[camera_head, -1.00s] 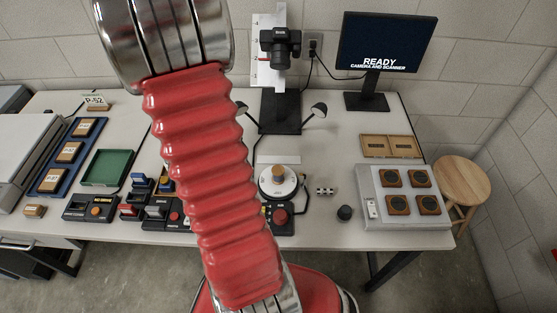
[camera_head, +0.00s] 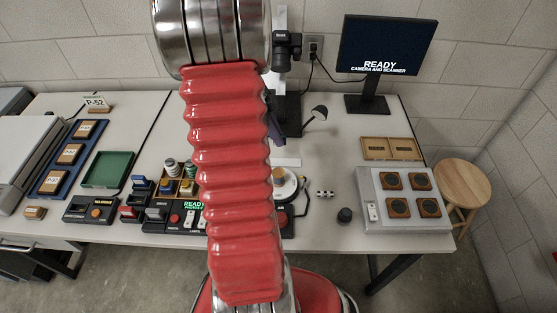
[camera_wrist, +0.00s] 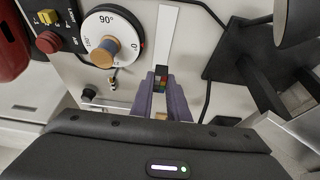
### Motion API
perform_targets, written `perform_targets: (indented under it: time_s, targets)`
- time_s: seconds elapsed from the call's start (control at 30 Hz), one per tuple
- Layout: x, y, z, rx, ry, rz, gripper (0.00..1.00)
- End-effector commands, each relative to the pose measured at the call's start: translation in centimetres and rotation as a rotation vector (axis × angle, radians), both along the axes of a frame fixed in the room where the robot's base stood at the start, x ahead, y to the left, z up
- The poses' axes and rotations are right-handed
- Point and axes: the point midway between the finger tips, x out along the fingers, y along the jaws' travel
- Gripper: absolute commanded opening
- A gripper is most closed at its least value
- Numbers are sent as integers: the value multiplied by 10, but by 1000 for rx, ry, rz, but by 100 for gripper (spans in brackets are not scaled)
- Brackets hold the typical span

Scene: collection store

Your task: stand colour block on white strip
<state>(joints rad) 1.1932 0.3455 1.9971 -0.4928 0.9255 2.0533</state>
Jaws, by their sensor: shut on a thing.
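In the wrist view my gripper (camera_wrist: 161,82) has its purple fingers closed around a small dark block with coloured patches, the colour block (camera_wrist: 160,79). The white strip (camera_wrist: 166,35) runs along the table just beyond the fingertips, pointing away from them. Whether the block touches the table or the strip, I cannot tell. In the head view the white strip (camera_head: 287,162) shows in part beside my red arm, and the arm hides the colour block.
A white dial turntable (camera_wrist: 105,22) with a wooden piece on it stands beside the strip. A camera (camera_head: 286,42) on a black stand and a lamp (camera_head: 319,112) rise behind. A light box (camera_head: 405,200) with several framed slides stands at right. Table between is mostly clear.

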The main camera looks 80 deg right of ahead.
Motion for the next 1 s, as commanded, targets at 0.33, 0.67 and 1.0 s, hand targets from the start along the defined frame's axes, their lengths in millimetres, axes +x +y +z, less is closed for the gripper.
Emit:
perform_targets:
  time_s: [0.33,0.67,1.0]
  targets:
    - [0,1,-51,3,2,2,0]
    - [0,0,-57,0,0,0,0]
    - [-1,1,-85,3,2,0,0]
